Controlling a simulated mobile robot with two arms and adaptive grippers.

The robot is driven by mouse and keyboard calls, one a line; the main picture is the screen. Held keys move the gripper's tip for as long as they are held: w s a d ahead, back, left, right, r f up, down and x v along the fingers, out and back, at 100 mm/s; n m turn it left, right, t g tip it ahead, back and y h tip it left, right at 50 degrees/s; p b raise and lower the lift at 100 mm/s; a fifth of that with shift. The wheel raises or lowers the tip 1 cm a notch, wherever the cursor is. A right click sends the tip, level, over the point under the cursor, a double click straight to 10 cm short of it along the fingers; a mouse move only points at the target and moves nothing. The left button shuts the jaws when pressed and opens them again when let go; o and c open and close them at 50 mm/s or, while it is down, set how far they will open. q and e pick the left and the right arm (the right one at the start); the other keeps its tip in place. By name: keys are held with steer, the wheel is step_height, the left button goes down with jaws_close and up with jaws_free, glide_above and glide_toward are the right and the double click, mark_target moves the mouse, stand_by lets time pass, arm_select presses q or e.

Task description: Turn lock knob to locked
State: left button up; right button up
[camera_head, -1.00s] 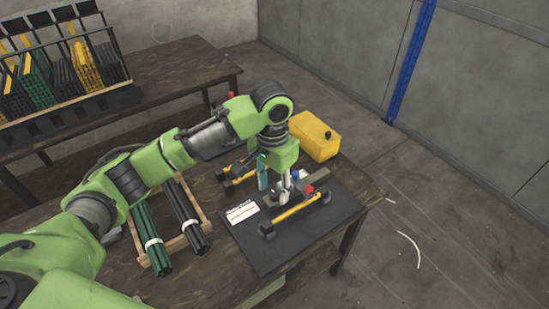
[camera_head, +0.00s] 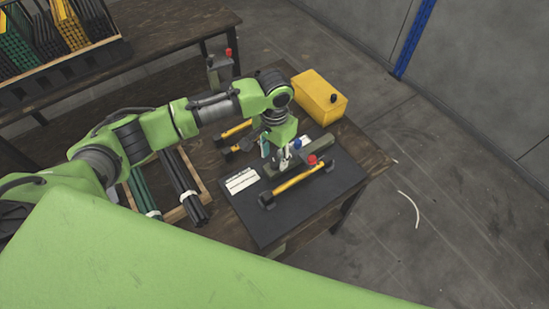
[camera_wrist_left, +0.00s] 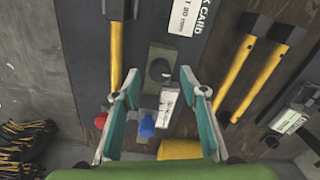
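The press fixture (camera_head: 295,175) is a grey-green bar on a black mat (camera_head: 250,220). It has a red knob (camera_head: 312,160) and a blue knob (camera_head: 297,143). In the left wrist view a round black knob (camera_wrist_left: 159,70) sits on the bar, with the blue knob (camera_wrist_left: 147,126) below it and the red knob (camera_wrist_left: 101,120) outside the left finger. I cannot tell which is the lock knob or its setting. My left gripper (camera_wrist_left: 159,76) is open, pointing down over the bar, fingertips on either side of the black knob; contact is unclear. My right gripper is not in view.
A yellow box (camera_head: 320,98) stands behind. A wooden tray (camera_head: 205,188) of rod bundles is to the left. A grey device (camera_head: 220,70) stands at the back.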

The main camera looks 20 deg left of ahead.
mark_target(275, 164)
arm_select(q)
steer(key=shift+f, duration=1.35)
steer(key=c, duration=1.1)
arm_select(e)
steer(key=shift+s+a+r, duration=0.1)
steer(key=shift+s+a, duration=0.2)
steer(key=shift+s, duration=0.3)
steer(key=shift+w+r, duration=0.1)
